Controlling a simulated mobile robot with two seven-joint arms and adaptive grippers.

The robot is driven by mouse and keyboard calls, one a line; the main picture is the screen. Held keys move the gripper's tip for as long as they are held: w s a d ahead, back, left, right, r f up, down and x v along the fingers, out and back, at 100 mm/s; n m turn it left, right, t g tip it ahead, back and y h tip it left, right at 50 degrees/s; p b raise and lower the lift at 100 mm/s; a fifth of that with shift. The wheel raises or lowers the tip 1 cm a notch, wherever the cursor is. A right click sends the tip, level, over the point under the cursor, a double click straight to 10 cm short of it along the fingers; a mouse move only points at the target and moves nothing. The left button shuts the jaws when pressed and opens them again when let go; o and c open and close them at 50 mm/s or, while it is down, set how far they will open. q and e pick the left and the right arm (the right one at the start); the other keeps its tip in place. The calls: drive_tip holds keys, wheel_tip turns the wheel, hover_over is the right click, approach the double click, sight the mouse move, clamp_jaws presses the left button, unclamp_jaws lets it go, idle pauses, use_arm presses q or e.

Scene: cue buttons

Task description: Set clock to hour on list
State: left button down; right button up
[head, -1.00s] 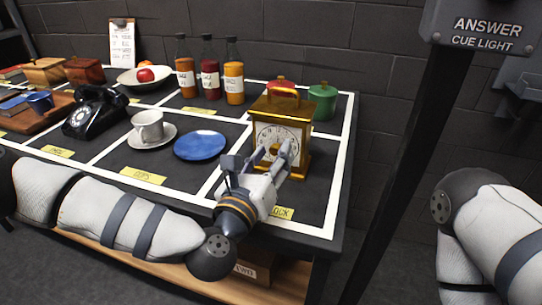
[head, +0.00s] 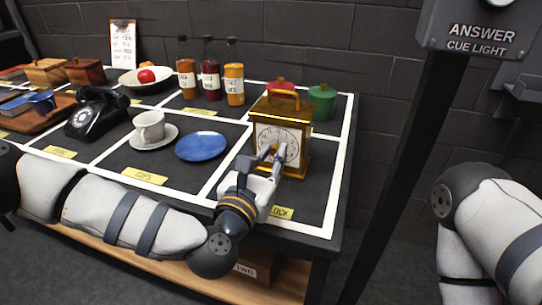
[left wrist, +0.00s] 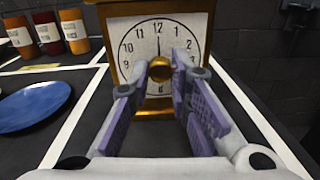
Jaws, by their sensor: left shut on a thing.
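The gold clock (head: 284,133) stands on the table's right side, its white dial facing me. In the left wrist view its dial (left wrist: 135,48) shows black numerals, and a thin dark hand points up near 12. A round brass knob (left wrist: 160,69) sits at the dial's centre. My right gripper is out of view.
A blue plate (head: 201,146) and a cup (head: 149,125) on a saucer lie left of the clock. A green pot (head: 322,102) and several bottles (head: 234,76) stand behind. A cue light post (head: 401,150) rises at the right.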

use_arm(q)
drive_tip(key=m, duration=0.3)
drive_tip(key=shift+r+m+p, duration=0.15)
drive_tip(key=shift+m+p, duration=0.15)
drive_tip(key=shift+p, duration=0.05)
drive_tip(key=m+p, duration=0.1)
drive_tip(key=m, duration=0.2)
drive_tip(key=shift+m, duration=0.3)
drive_tip(key=m+p, duration=0.1)
drive_tip(key=m, duration=0.3)
drive_tip(key=shift+r, duration=0.1)
drive_tip(key=m, duration=0.3)
drive_tip(key=shift+y, duration=0.3)
drive_tip(key=m, duration=0.7)
drive_tip(key=shift+m+y, duration=0.3)
drive_tip(key=shift+m, duration=0.1)
drive_tip(key=m, duration=0.7)
drive_tip(key=shift+t, duration=0.3)
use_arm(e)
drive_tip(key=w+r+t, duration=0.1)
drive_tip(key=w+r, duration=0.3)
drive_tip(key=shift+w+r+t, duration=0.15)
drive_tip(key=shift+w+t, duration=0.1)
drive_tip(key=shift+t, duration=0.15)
use_arm(q)
drive_tip(key=shift+m, duration=0.5)
